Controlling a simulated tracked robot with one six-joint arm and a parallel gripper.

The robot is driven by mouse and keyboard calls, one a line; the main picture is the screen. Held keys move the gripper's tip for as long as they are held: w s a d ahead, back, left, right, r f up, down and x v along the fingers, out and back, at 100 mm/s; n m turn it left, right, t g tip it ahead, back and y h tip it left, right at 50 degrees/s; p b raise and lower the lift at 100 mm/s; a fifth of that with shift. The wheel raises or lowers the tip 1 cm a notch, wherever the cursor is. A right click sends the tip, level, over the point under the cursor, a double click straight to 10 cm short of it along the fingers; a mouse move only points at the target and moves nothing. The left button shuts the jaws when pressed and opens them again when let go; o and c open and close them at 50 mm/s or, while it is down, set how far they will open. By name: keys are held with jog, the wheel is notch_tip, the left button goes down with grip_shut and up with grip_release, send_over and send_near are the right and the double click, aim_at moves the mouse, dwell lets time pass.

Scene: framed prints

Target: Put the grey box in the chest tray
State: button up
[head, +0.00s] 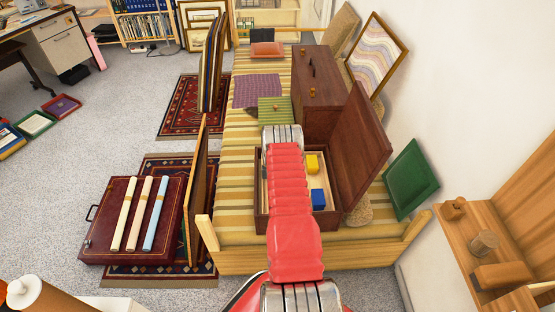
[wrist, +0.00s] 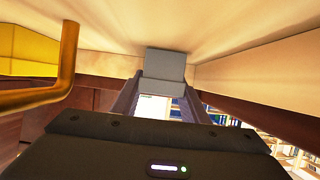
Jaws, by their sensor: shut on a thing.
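The open wooden chest (head: 262,223) stands on the striped bench with its lid (head: 364,140) leaning open to the right. Its pale tray (head: 324,172) holds a yellow block (head: 312,163) and a blue block (head: 318,199). My red arm covers the tray's middle and hides my gripper in the head view. In the wrist view my gripper (wrist: 163,88) is shut on the grey box (wrist: 165,63). The box is close against the cream tray surface (wrist: 230,35); I cannot tell if it touches. The yellow block (wrist: 30,52) is at the left.
A brass-coloured handle (wrist: 62,75) curves close by on the left in the wrist view. A closed brown chest (head: 312,85) stands behind the open one. A green frame (head: 411,180) leans at the right. A red case (head: 130,230) with rolled papers lies left.

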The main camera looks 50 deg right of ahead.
jog(key=o, duration=1.1)
jog(key=shift+f, duration=0.1)
jog(key=shift+o, duration=0.2)
jog(key=shift+v, duration=3.8)
